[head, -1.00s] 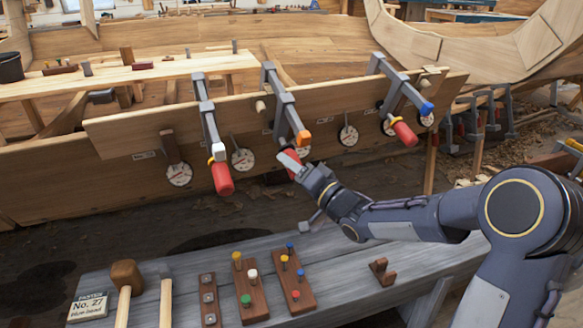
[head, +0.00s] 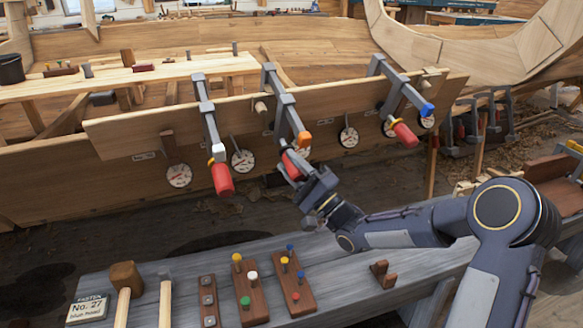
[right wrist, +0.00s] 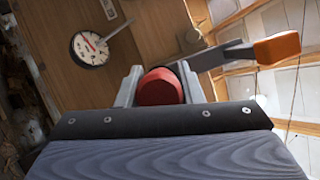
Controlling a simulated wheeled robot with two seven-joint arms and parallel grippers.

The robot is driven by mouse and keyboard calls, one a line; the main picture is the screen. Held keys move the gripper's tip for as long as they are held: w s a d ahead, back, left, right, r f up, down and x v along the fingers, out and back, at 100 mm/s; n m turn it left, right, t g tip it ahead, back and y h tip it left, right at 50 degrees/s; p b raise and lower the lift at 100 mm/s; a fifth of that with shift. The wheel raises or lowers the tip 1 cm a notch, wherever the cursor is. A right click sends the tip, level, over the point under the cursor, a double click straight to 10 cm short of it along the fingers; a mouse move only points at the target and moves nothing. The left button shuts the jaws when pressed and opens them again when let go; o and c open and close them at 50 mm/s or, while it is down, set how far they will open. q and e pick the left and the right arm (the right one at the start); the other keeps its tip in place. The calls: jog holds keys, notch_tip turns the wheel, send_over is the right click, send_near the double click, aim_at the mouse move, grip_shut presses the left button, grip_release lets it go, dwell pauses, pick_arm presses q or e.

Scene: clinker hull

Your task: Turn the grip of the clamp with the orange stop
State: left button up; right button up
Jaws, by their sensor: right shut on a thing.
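The clamp with the orange stop (head: 304,139) is the middle one of three clamps on the plank. Its grey bar (head: 281,97) runs over the plank's top edge. Its red grip (head: 291,160) hangs below the orange stop, partly hidden by my right gripper (head: 294,168). My right gripper is shut on that grip. In the right wrist view the red grip (right wrist: 160,88) sits between both fingers, and the orange stop (right wrist: 277,47) is to the upper right. My left gripper is not in view.
The white-stop clamp (head: 219,152) is to the left and the blue-stop clamp (head: 427,109) to the right, each with a red grip. Round dials (head: 243,161) hang along the plank. A grey bench (head: 340,262) below holds mallets and peg blocks.

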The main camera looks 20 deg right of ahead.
aim_at(303, 179)
jog(key=shift+f+m, duration=0.15)
jog(key=shift+m, duration=0.35)
jog(key=o, duration=1)
jog(key=shift+v, duration=3.9)
